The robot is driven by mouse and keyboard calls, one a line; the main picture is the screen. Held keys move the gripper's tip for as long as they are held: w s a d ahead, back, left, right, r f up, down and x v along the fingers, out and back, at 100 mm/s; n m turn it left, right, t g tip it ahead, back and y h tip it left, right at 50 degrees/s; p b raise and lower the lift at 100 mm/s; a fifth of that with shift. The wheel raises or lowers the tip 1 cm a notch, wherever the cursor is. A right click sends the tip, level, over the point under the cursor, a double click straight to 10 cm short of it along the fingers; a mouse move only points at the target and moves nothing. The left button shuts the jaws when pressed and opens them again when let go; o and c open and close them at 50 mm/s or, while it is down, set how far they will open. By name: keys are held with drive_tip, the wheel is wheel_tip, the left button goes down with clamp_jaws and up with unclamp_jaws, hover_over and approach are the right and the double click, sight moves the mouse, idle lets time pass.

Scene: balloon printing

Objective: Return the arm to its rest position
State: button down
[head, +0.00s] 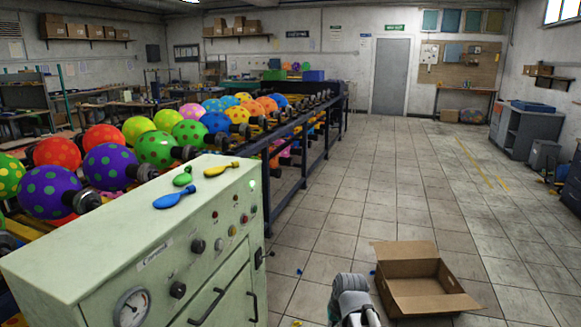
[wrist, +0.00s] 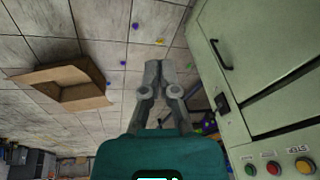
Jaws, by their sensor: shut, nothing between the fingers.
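My gripper shows in the wrist view (wrist: 160,72) with its two fingers together and nothing between them. It hangs over the tiled floor, between an open cardboard box (wrist: 92,95) on the left and the green control cabinet (wrist: 215,40) on the right. It appears apart from both. In the head view, part of my arm shows at the bottom, just left of the cardboard box (head: 440,300). My fingertips cannot be made out in the head view. The box is open and its visible inside looks empty.
Small scraps lie on the floor. The tiled aisle (head: 380,190) is clear.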

drive_tip(key=s+d+g+h, duration=0.25)
drive_tip(key=s+d, duration=0.25)
drive_tip(key=s, duration=0.5)
wheel_tip(320, 180, up, 18)
drive_tip(key=w+p, duration=0.1)
drive_tip(key=p, duration=1.7)
drive_tip(key=shift+f+y, duration=0.15)
drive_tip(key=shift+y, duration=0.3)
drive_tip(key=c, duration=1.4)
unclamp_jaws()
